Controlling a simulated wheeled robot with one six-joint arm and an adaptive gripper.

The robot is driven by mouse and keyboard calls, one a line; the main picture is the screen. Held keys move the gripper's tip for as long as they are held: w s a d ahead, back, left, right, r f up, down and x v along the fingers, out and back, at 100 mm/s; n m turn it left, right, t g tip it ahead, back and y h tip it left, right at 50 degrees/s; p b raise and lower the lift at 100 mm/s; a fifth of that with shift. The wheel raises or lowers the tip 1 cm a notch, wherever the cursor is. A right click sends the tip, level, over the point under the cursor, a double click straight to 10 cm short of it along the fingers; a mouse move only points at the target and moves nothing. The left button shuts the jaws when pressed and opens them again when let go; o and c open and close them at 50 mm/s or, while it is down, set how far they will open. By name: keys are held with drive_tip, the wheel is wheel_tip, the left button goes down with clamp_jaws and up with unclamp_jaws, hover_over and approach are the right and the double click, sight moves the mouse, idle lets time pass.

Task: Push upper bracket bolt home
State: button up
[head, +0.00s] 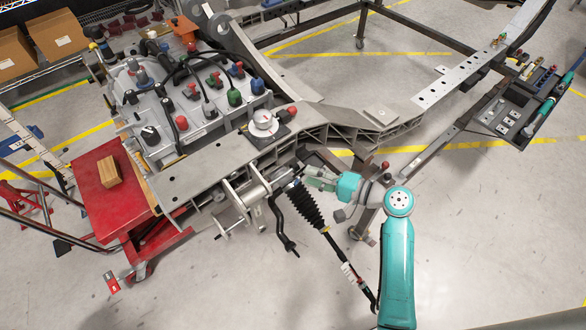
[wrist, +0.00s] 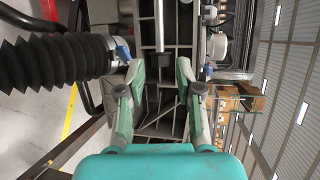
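A grey rod with a dark end (wrist: 159,28) shows beyond the fingers, roughly in line with the gap. The metal bracket (head: 238,200) hangs on the chassis side, left of my gripper in the head view. I cannot tell which part is the upper bracket bolt, nor how deep it sits.
The black ribbed boot (head: 303,204) is close to my gripper and also fills the upper left of the wrist view (wrist: 55,62). The ribbed chassis arm (head: 335,128) is just behind. A red cart (head: 112,205) with a wooden block stands left. Open floor lies in front.

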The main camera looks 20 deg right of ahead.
sight(291, 169)
drive_tip(key=x, duration=0.7)
clamp_jaws()
